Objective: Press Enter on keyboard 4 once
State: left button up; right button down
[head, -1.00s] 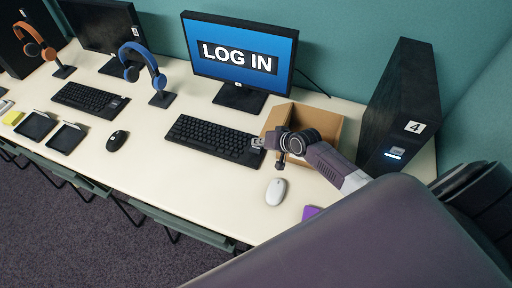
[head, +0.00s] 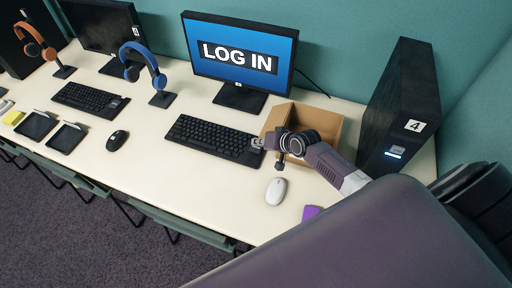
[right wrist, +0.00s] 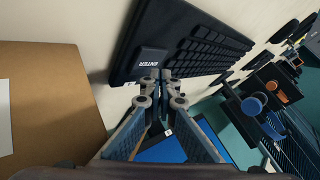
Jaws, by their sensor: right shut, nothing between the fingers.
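The black keyboard (head: 212,137) lies on the desk in front of the monitor (head: 240,58), which reads LOG IN. The tower at the right carries a label 4 (head: 415,126). My right gripper (head: 257,143) is shut and empty at the right end of this keyboard. In the right wrist view the keyboard (right wrist: 205,48) is seen close up, with a large key marked ENTER (right wrist: 152,63) at its near end. The closed fingertips (right wrist: 160,76) are right beside or over that key's edge; I cannot tell whether they touch it. My left gripper is not in view.
An open cardboard box (head: 327,118) stands just behind my right gripper. A white mouse (head: 276,191) and a purple item (head: 311,212) lie in front. A blue headset on a stand (head: 160,82) and a second keyboard (head: 90,99) are to the left.

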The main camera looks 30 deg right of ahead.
aim_at(259, 149)
jog(key=shift+s+a+f+b, duration=0.2)
jog(key=shift+s+f, duration=0.15)
jog(key=shift+f, duration=0.2)
jog(key=shift+s+a+f+b, duration=0.1)
jog(key=shift+s+f+b, duration=0.15)
jog(key=shift+f, duration=0.3)
jog(key=shift+r, duration=0.1)
jog(key=shift+d+r+p, duration=0.1)
jog(key=shift+d+p, duration=0.05)
jog(key=shift+p, duration=0.15)
jog(key=shift+d, duration=0.1)
dwell(0.3)
jog(key=shift+w+d+r+p, duration=0.1)
jog(key=shift+d+r+p, duration=0.05)
jog(key=shift+r+p, duration=0.4)
jog(key=r+p, duration=0.2)
jog(key=r, duration=0.1)
jog(key=r+p, duration=0.1)
jog(key=p, duration=0.1)
jog(key=shift+w+d+r, duration=0.15)
jog(key=shift+w+d, duration=0.1)
jog(key=shift+w, duration=0.05)
jog(key=shift+r, duration=0.1)
jog(key=shift+a, duration=0.1)
